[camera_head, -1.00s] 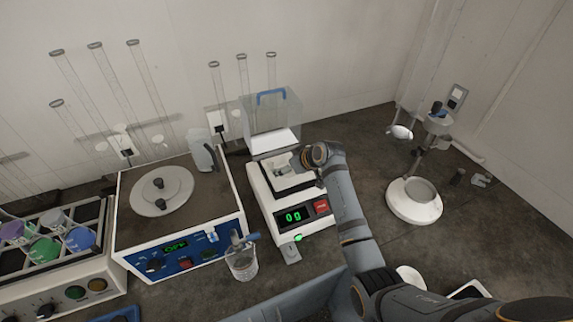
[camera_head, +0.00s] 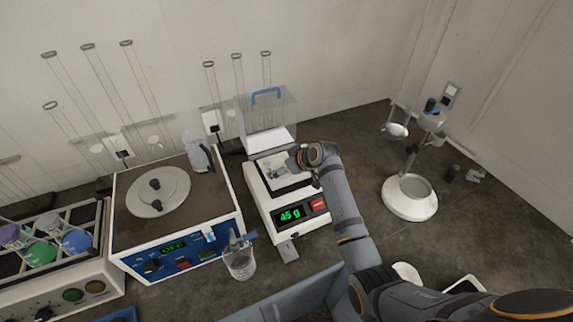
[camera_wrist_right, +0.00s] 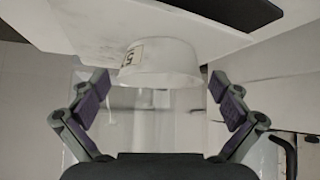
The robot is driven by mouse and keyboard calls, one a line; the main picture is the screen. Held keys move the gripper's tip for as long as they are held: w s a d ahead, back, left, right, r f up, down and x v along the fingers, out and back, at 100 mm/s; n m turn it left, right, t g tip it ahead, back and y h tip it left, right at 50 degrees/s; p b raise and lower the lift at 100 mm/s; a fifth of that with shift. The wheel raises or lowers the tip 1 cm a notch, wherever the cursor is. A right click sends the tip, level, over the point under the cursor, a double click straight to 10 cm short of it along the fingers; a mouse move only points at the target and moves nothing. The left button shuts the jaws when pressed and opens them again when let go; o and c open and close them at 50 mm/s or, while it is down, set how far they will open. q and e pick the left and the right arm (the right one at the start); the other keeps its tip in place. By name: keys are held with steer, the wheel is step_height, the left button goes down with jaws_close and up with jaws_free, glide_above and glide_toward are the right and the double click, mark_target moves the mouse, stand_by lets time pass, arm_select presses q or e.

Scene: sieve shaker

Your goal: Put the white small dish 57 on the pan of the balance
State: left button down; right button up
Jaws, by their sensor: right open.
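The white small dish 57 (camera_wrist_right: 160,62) shows in the right wrist view with its number upside down, against the pale surface of the balance. In the head view my gripper mostly hides it, over the pan. The balance (camera_head: 262,200) stands in the middle of the bench, and its green display (camera_head: 291,215) reads 45 g. My right gripper (camera_head: 283,170) is at the pan. In the wrist view the right gripper (camera_wrist_right: 160,88) is open, with its two fingers apart on either side of the dish and gaps beside it. My left gripper is not in view.
A clear box with a blue handle (camera_head: 268,115) stands behind the balance. A hotplate-like unit (camera_head: 190,225) and a beaker (camera_head: 240,262) are to its left. A white round-based stand (camera_head: 408,212) is to the right, with free bench between.

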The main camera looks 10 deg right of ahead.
steer(key=b+v, duration=0.1)
steer(key=v, duration=1.1)
